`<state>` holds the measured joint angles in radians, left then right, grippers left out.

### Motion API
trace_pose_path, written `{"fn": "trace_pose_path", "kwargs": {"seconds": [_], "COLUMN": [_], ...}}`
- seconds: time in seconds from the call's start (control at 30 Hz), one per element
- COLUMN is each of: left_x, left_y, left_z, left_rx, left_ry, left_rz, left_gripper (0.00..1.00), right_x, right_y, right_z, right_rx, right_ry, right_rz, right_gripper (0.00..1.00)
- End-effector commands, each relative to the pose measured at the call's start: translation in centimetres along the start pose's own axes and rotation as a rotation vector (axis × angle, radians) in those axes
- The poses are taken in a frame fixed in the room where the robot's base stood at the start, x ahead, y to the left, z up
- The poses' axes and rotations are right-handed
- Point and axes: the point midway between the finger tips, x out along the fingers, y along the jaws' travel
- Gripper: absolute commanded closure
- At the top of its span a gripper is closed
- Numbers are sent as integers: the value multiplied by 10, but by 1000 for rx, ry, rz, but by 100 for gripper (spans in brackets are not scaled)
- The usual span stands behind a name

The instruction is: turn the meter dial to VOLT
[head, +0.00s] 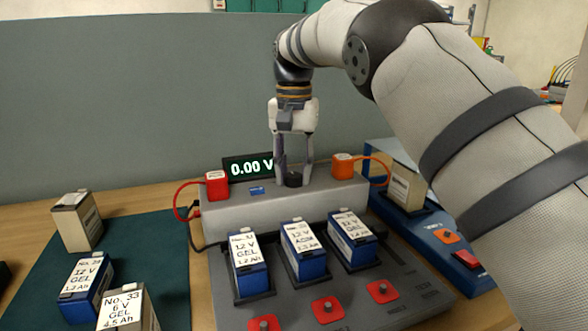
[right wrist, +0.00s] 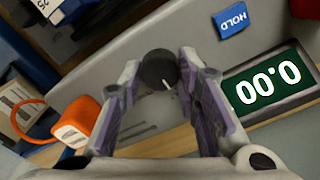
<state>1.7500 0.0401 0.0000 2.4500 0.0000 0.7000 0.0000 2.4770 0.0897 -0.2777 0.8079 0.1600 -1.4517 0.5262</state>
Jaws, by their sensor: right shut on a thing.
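The meter is a grey box (head: 235,212) with a dark display (head: 249,168) reading 0.00 V; the display also shows in the right wrist view (right wrist: 268,86). Its round black dial (head: 293,181) sits on the top, and in the right wrist view the dial (right wrist: 157,69) has a white pointer line. My right gripper (head: 293,172) points straight down and is shut on the dial, one finger on each side. The dial's position labels are hidden or too small to read. My left gripper is not in view.
A red plug (head: 217,185) and an orange plug (head: 343,165) flank the dial, each with a cable. A blue HOLD button (right wrist: 231,20) is near it. Three blue batteries (head: 304,250) stand in front. More batteries stand on a green mat (head: 165,260). A blue device (head: 462,278) is at right.

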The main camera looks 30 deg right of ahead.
Motion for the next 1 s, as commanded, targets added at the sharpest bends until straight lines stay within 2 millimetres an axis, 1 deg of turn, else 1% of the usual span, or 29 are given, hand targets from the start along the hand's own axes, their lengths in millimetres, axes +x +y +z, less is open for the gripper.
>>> {"fn": "trace_pose_path", "kwargs": {"seconds": [0.03, 0.47, 0.5, 0.57, 0.6, 0.87, 0.97, 1.0], "left_x": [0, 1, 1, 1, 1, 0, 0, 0], "left_y": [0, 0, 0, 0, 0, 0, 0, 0], "left_z": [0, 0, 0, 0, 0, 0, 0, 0], "left_rx": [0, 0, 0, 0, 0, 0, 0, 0], "left_ry": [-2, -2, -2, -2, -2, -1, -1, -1], "left_rz": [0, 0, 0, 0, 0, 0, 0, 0], "left_gripper": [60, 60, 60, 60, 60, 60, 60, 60], "right_x": [3, 4, 4, 4, 3, 1, -10, -19], "right_y": [0, 0, 0, 0, 0, 0, -1, -1], "right_z": [1, 1, 2, 1, 1, 0, 0, 0], "right_rx": [5, 14, 13, 13, 13, 13, 13, 12], "right_ry": [-8, -9, -9, -9, -8, -3, -1, 0], "right_rz": [5, 5, 5, 5, 4, 1, -1, -1], "right_gripper": [98, 98, 68, 54, 49, 49, 49, 49]}}
